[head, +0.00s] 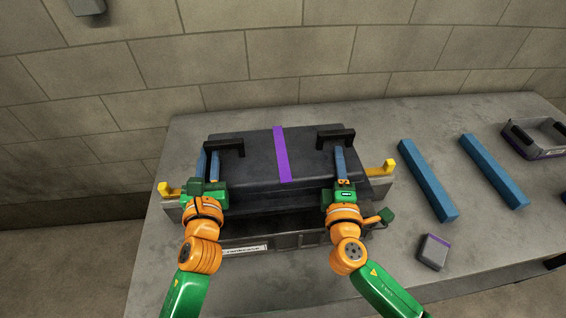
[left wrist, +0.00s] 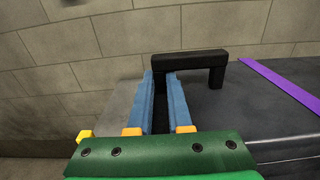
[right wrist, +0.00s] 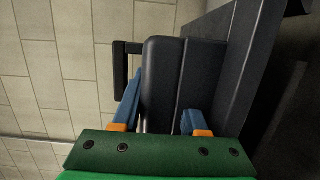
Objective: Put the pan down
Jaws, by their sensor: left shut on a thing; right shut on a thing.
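The pan (head: 240,165) is a dark, box-like piece with a purple stripe (head: 282,150) across its top and a black handle at each end. It is level over a grey engine block (head: 290,240); I cannot tell whether it touches it. My left gripper (head: 208,165) has its blue fingers on either side of the left handle (left wrist: 205,54). My right gripper (head: 340,162) is at the right end, by the right handle (head: 335,134). In the right wrist view its fingers lie either side of a dark part of the pan (right wrist: 160,85).
Yellow tabs (head: 382,168) stick out at both sides of the block. Two blue bars (head: 428,180) (head: 493,170) lie on the grey bench (head: 480,240) to the right. A small grey block (head: 433,252) and a grey tray (head: 535,150) are there too. A brick wall stands behind.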

